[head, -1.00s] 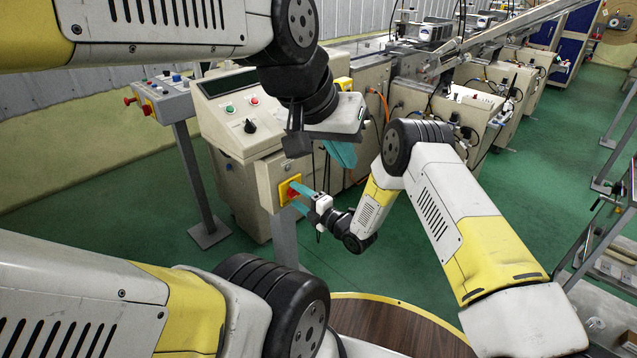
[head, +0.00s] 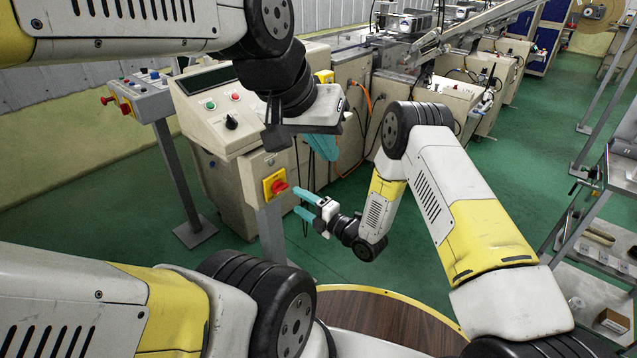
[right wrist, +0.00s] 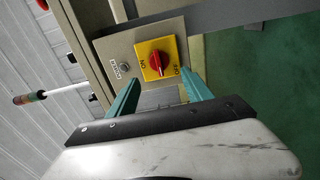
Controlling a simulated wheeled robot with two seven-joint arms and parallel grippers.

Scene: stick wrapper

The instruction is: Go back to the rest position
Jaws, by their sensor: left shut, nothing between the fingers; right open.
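My left gripper (head: 322,146) hangs in the upper middle of the head view, in front of the machine, with its teal fingers shut and empty. My right gripper (head: 305,205) is lower, with its teal fingers open and pointing left towards the red rotary switch (head: 277,187) on its yellow plate. The fingers are apart from the switch. In the right wrist view the open fingers (right wrist: 157,95) lie below the switch (right wrist: 158,59), with nothing between them. The switch knob there stands between the ON and OFF marks.
A control panel (head: 222,110) with buttons and a black knob is on the machine behind my grippers. A button box (head: 140,98) stands on a post at left. A metal shelf (head: 615,250) is at right. Green floor lies between.

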